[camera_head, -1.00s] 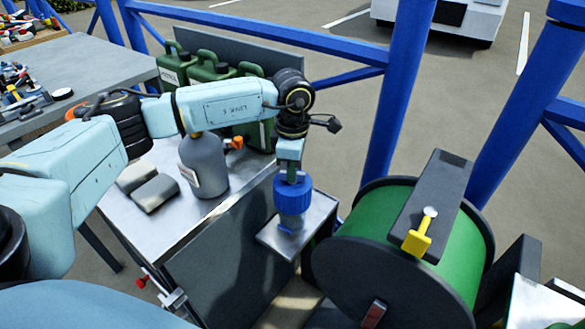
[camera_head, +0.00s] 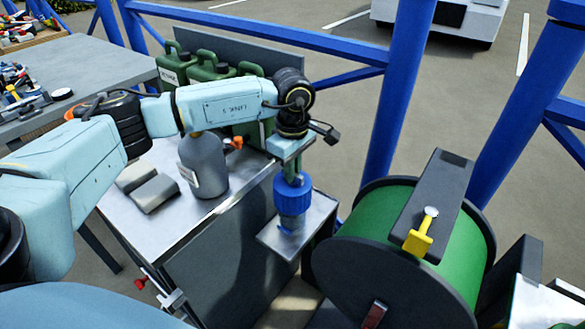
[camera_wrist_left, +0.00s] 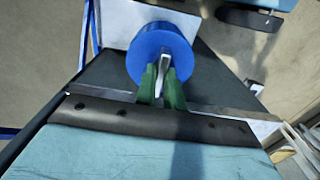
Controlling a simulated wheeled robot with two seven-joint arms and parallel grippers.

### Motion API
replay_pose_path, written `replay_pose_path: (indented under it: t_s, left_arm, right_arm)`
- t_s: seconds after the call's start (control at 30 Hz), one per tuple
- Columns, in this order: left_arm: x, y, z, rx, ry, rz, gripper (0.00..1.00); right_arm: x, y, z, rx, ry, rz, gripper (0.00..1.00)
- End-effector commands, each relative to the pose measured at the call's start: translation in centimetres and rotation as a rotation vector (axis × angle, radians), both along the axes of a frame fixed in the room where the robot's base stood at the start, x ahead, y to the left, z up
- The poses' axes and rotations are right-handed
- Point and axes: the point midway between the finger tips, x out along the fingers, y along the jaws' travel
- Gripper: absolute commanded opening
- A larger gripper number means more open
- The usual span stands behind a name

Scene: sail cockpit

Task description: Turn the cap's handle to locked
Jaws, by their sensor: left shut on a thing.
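The blue cap (camera_head: 292,203) sits on a lighter blue neck above a small metal shelf (camera_head: 320,213). In the left wrist view the round cap (camera_wrist_left: 150,42) carries a narrow grey handle (camera_wrist_left: 165,66). My left gripper (camera_head: 294,179) points down onto the cap from above. In the left wrist view its green fingers (camera_wrist_left: 161,80) stand on both sides of the handle and are shut on it. The fingers hide part of the handle. I cannot read any locked mark. My right gripper is not in view.
A grey bottle (camera_head: 205,165) and grey blocks (camera_head: 153,192) stand on the metal cabinet, left of the cap. Green canisters (camera_head: 172,68) stand behind. A green reel (camera_head: 455,220) with a yellow handle (camera_head: 418,240) is close on the right. Blue posts (camera_head: 397,90) rise behind.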

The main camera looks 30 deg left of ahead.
Motion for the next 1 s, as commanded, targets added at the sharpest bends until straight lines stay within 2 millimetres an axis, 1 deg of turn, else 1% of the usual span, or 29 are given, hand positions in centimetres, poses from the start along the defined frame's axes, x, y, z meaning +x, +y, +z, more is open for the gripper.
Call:
replay_pose_path:
  t_s: [0.3, 0.33, 0.47, 0.5, 0.73, 0.8, 0.87, 0.97, 1.0]
  left_arm:
    - [0.0, 0.0, 0.0, 0.000, -0.001, 0.000, 0.00]
    - [0.0, 0.0, 0.0, 0.000, -0.001, 0.000, 0.14]
    - [0.0, 0.0, 0.0, 0.000, -0.001, 0.000, 0.31]
    - [0.0, 0.0, 0.0, 0.000, -0.001, 0.000, 0.32]
    - [0.0, 0.0, 0.0, 0.000, -0.001, 0.001, 0.32]
    - [0.0, 0.0, 0.3, 0.000, -0.001, 0.001, 0.32]
    - [0.0, 0.0, 0.9, 0.000, -0.002, 0.001, 0.32]
    - [0.1, 0.0, 2.4, -0.001, -0.002, 0.001, 0.32]
    - [0.1, 0.0, 3.3, -0.001, -0.004, 0.001, 0.32]
  right_arm:
    - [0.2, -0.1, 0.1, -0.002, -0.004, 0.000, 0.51]
    - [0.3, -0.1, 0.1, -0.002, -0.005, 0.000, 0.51]
    - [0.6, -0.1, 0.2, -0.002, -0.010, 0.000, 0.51]
    - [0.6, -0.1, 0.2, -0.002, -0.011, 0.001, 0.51]
    - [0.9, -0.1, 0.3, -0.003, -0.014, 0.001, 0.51]
    - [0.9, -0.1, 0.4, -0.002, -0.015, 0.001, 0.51]
    - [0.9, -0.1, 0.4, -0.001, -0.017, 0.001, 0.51]
    - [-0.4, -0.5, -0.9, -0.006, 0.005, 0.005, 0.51]
    - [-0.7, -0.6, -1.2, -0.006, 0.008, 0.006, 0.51]
